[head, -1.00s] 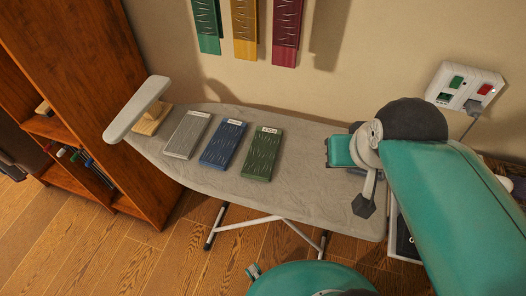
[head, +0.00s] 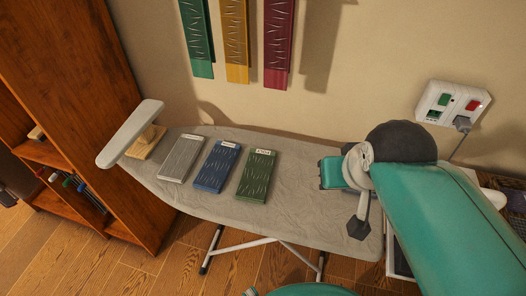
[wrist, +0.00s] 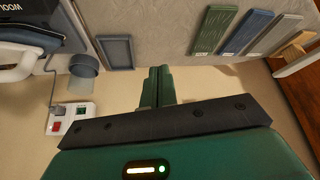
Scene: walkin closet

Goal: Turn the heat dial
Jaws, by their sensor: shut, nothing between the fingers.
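No heat dial can be made out clearly. In the wrist view, a dark blue and white appliance that looks like an iron (wrist: 28,42) is at the upper left, cut off by the frame edge. A dark label with white letters shows at its top, and a grey round part (wrist: 83,66) sits beside it. My gripper (wrist: 160,70) has its two green fingers together, empty, to the right of the appliance and apart from it. In the head view my arm covers the right end of the ironing board (head: 300,215), so the appliance is hidden there.
Grey (head: 181,158), blue (head: 216,167) and green (head: 256,177) labelled panels lie on the board. A grey tray-like frame (wrist: 116,52) is near the fingers. A wall socket (head: 452,103) with a plugged cord is at right. A wooden shelf (head: 75,120) stands at left.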

